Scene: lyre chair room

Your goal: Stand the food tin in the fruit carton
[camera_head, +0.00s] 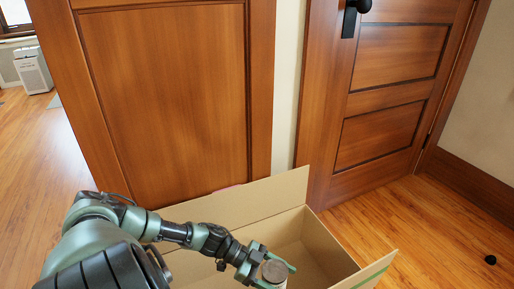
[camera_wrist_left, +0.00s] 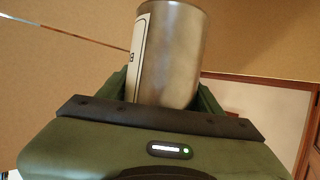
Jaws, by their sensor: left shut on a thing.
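The food tin (camera_head: 275,271) is a metal can with a pale label, and its round top shows in the head view. It also shows close up in the left wrist view (camera_wrist_left: 168,55). My left gripper (camera_head: 273,268) is shut on the tin, with a green finger on either side. The fruit carton (camera_head: 315,240) is an open brown cardboard box with raised flaps. In the head view the tin appears over the carton's opening; how high it is above the floor of the carton I cannot tell. My right gripper is not in view.
A wooden panel (camera_head: 165,90) stands behind the carton, and a wooden door (camera_head: 385,100) with a black handle is at the right. Wood floor (camera_head: 440,225) is clear right of the carton, except for a small black object (camera_head: 490,260). A white appliance (camera_head: 33,70) stands far left.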

